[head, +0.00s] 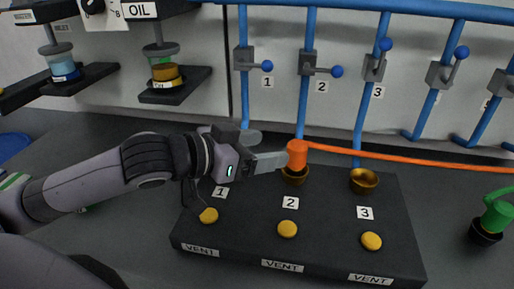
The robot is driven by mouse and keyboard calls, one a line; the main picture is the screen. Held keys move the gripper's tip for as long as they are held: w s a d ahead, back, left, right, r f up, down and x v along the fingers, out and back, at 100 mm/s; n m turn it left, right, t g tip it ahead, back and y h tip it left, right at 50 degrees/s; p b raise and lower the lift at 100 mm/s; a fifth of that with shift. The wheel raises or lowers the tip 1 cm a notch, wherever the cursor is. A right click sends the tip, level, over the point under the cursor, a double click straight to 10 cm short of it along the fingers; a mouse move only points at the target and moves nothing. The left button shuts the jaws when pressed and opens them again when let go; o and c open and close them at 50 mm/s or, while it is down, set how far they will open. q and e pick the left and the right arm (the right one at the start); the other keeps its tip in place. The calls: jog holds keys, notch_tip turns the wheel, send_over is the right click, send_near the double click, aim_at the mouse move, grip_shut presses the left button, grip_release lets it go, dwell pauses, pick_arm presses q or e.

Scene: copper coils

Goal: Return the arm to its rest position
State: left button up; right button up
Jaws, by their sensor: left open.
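My left arm reaches in from the left, and its gripper (272,147) is open at the back of the dark vent block (325,210). Its fingertips are close to the left side of the orange hose plug (298,153); I cannot tell whether they touch it. The orange plug stands upright in or on the brass cup (294,178) at label 2. The brass cup (364,180) at label 3 is empty. The place at label 1 is partly hidden by my gripper. My right gripper is not in view.
Blue pipes with valve levers (311,71) stand behind the block. An orange hose (420,160) runs right from the plug. A green plug (496,216) stands in a dark holder at the far right. Shelves with canisters (166,72) hang at upper left. Yellow vent buttons (287,229) line the block's front.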

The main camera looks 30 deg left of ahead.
pick_arm(q)
jog(key=shift+s+a+r, duration=0.1)
jog(key=shift+s+a, duration=0.05)
jog(key=shift+s, duration=0.2)
dwell(0.3)
